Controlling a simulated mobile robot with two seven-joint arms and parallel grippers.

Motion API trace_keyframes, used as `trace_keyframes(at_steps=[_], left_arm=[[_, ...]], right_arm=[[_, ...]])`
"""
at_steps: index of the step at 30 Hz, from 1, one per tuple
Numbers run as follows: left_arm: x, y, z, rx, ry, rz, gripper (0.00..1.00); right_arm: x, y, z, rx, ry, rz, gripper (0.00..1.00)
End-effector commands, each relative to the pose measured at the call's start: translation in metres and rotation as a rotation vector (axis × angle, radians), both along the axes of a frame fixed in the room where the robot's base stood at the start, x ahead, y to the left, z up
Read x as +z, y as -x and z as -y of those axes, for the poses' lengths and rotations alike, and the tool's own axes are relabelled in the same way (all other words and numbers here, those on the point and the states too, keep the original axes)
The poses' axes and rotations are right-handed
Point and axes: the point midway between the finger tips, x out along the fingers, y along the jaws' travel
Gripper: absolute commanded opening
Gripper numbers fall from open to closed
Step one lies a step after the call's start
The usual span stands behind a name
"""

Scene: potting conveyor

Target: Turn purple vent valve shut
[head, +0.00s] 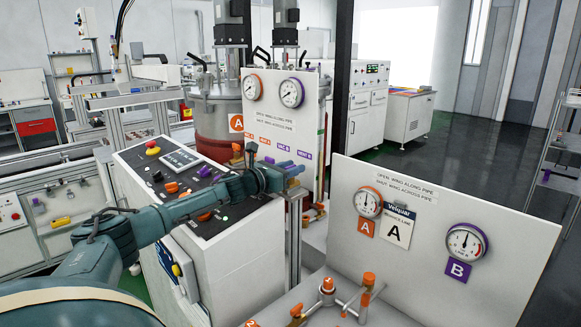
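My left gripper (291,174) reaches in from the left, its tip in front of the lower edge of the white gauge panel (277,115). Small purple parts (269,160) show just behind and above it, under the purple VAC B and VENT B labels (304,154). The purple vent valve is largely hidden by the gripper, so its wing angle and any contact cannot be told. The finger gap is too small to read. My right gripper is not in view.
Orange valve parts (252,148) sit left of the purple ones. A control desk with buttons (160,170) stands below my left arm. A second white panel (420,215) with gauges A and B stands at right, with orange-handled pipework (327,286) before it.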

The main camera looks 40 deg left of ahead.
Motion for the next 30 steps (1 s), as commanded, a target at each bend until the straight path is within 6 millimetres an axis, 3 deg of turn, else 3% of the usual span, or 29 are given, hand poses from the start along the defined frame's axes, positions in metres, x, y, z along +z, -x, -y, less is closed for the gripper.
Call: trace_keyframes(at_steps=[3,15,30], left_arm=[[0.0,0.0002,-0.0001,0.0,0.0,0.0,0.31],[0.0002,0.0004,-0.0001,0.0,0.0,0.0,0.0],[-0.0035,0.0006,0.0013,0.076,0.002,0.0,0.0]], right_arm=[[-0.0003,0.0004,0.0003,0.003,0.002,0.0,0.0],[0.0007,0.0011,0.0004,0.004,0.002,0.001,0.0],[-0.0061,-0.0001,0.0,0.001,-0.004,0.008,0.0]])
